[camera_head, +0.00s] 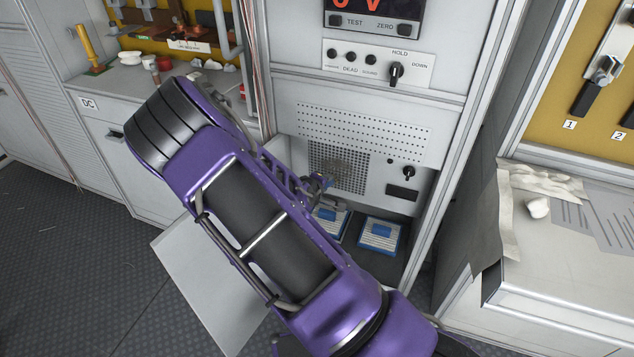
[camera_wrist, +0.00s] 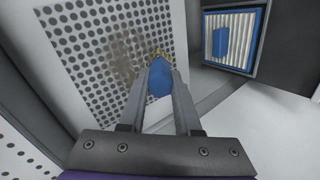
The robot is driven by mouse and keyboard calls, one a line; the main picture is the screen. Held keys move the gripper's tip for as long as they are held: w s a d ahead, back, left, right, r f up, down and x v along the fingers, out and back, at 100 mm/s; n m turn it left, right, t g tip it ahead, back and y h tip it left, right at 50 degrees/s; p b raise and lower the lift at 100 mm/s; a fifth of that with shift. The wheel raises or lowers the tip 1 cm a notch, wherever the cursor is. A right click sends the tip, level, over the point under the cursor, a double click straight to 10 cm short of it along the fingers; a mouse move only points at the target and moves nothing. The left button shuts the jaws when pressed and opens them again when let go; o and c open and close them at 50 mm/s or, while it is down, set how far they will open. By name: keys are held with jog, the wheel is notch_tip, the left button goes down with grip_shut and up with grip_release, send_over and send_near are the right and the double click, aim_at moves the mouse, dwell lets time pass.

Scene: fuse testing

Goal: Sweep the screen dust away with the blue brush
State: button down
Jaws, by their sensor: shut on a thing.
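My gripper (camera_wrist: 160,72) is shut on the blue brush (camera_wrist: 158,80), whose tan bristle tips show just past the fingertips in the wrist view. The perforated screen (camera_wrist: 82,22) lies behind it, with a brownish-grey dust patch (camera_wrist: 122,62) just left of the bristles. I cannot tell whether the bristles touch the screen. In the head view my gripper (camera_head: 318,187) is at the lower part of the screen (camera_head: 352,182), seen past my purple arm. The grey dust there (camera_head: 333,168) is partly hidden, and the brush is not clear.
Two blue-and-white pleated panels (camera_head: 397,236) lie in the bay below the screen; one shows in the wrist view (camera_wrist: 240,53). A knob (camera_head: 408,173) is right of the screen. An open grey door panel (camera_head: 190,275) sticks out at lower left. A grey bench (camera_head: 560,270) stands right.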

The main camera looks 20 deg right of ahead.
jog(key=shift+s+d+r+p, duration=0.65)
jog(key=shift+s+d+r, duration=0.3)
jog(key=shift+s+d, duration=2.05)
jog(key=shift+w+a+r+p, duration=0.85)
jog(key=shift+w+a+p, duration=0.4)
jog(key=shift+w+a, duration=4.1)
jog(key=s+d, duration=0.9)
jog(key=d, duration=0.2)
jog(key=shift+s+d, duration=0.3)
jog(key=shift+d, duration=0.05)
